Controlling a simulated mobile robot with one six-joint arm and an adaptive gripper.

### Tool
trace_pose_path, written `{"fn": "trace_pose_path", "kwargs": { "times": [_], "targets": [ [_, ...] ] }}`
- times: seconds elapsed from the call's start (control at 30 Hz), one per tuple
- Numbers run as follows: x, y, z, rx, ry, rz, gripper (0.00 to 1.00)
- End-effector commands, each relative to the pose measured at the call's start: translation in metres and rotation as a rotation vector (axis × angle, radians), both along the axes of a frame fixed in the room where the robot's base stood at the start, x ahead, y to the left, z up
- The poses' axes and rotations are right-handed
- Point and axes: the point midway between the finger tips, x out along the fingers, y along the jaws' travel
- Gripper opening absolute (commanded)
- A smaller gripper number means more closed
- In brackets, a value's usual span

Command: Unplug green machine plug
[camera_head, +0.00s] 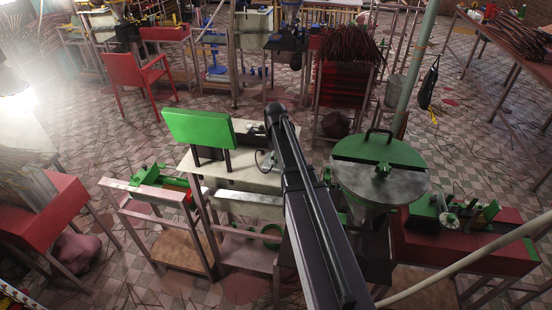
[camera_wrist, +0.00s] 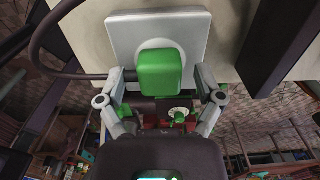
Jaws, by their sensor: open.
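In the wrist view a green plug (camera_wrist: 161,74) sits at a white square socket plate (camera_wrist: 160,32). My gripper (camera_wrist: 161,76) is open, with one finger on each side of the plug. I cannot tell whether the fingers touch it. A dark cable (camera_wrist: 62,67) curves along the left of the plate. In the head view my arm hides the plug and most of my gripper. The green machine (camera_head: 380,160), with a round lidded hopper, stands right of my arm.
A pale table (camera_head: 235,168) with a green panel (camera_head: 199,129) stands left of my arm. A red bench (camera_head: 460,245) with green parts is at the right. A red chair (camera_head: 139,78) is farther back. Patterned floor shows between the tables.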

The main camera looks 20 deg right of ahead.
Motion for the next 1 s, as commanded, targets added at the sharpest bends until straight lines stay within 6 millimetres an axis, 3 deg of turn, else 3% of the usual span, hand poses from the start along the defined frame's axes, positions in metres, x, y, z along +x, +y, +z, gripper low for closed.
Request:
{"fn": "trace_pose_path", "kwargs": {
  "times": [0.63,0.67,0.93,1.0],
  "targets": [
    [0.0002,0.0007,0.0,0.0,0.0,0.001,0.86],
    [0.0002,0.0007,0.0,0.0,0.0,0.001,0.83],
    [0.0002,0.0011,0.0,0.0,0.0,0.002,0.03],
    [0.0003,0.0011,0.0,0.0,0.0,0.002,0.0]
  ]
}}
